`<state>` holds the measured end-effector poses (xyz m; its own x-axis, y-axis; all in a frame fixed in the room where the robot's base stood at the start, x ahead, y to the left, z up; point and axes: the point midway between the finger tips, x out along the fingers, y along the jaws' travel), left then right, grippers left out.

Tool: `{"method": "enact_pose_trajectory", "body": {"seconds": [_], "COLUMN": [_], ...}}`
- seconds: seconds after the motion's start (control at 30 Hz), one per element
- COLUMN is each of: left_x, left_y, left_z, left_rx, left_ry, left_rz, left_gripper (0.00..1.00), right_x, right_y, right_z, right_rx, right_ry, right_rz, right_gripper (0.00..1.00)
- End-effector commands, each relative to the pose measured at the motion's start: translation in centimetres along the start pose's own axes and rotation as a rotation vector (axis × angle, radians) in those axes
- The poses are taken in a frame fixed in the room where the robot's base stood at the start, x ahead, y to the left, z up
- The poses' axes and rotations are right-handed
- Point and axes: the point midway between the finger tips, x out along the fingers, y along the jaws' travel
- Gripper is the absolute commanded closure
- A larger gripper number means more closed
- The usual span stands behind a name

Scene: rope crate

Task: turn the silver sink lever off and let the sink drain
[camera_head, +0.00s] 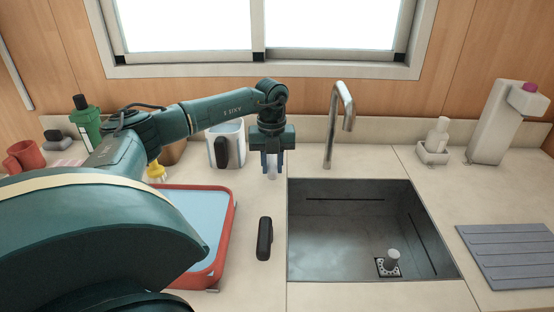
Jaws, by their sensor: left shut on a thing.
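My left gripper (272,170) points down over the counter, left of the tap and just behind the sink's back left corner. It is shut on a small pale silver upright piece, which looks like the silver sink lever (272,174); the fingers hide most of it. The silver tap (333,130) stands behind the sink, its spout bent forward. The grey sink (345,185) has a drain (381,270) near its front right, with a short grey cylinder (393,257) standing at it. I cannot tell whether water lies in the sink. My right gripper is not in view.
A red-rimmed tray (229,225) and a black object (264,238) lie left of the sink. A white jug (226,150) stands left of my gripper. A grey ridged mat (508,255), a pale bottle (438,135) and a tall dispenser (495,125) are to the right.

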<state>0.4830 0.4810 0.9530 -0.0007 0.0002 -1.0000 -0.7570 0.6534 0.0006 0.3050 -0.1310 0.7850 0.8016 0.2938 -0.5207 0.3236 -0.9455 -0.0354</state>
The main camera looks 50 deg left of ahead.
Motion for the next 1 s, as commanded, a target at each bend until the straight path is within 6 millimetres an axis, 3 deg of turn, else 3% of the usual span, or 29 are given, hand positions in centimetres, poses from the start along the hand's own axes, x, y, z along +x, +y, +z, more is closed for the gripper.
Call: {"method": "enact_pose_trajectory", "body": {"seconds": [0.3, 0.77, 0.8, 1.0], "left_x": [-0.06, -0.02, -0.02, -0.02], "left_y": [0.59, 0.7, 0.7, 0.69], "left_z": [-0.01, 0.02, 0.02, 0.04], "left_rx": [0.097, 0.112, 0.112, 0.109], "left_ry": [0.002, 0.0, 0.0, 0.0], "left_rz": [-0.002, 0.0, 0.0, 0.0], "left_gripper": [1.0, 1.0, 0.73, 0.57], "right_x": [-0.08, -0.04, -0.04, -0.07], "right_y": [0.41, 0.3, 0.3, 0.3], "right_z": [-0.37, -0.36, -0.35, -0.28], "right_rx": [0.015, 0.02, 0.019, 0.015], "right_ry": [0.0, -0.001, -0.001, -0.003], "right_rz": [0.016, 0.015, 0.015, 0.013], "right_gripper": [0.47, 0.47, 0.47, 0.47]}}
